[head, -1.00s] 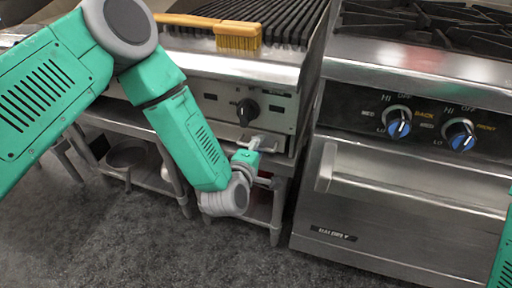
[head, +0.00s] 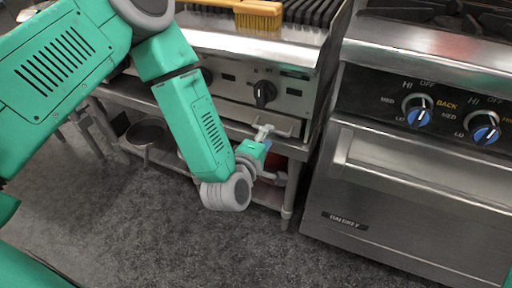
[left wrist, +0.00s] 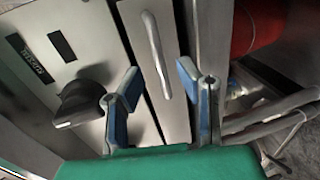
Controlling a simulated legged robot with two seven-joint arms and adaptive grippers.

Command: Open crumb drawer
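The crumb drawer (left wrist: 177,118) is a narrow steel front with a bar handle (left wrist: 157,55), under the grill's knob panel. In the head view its front (head: 232,113) runs below the black knob and looks about flush. My left gripper (head: 264,132) is in front of it, partly hidden by my own wrist. In the left wrist view the gripper's blue-padded fingers (left wrist: 160,100) are spread apart, with the handle ahead in the gap between them. I see no finger clearly touching the handle. My right gripper is out of view.
A black grill knob (left wrist: 85,98) is close beside one finger. A red object (left wrist: 257,25) and shelf bars are on the other side. An oven (head: 400,190) with blue knobs stands to the right. A yellow brush (head: 258,14) lies on the grill. Grey floor is clear in front.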

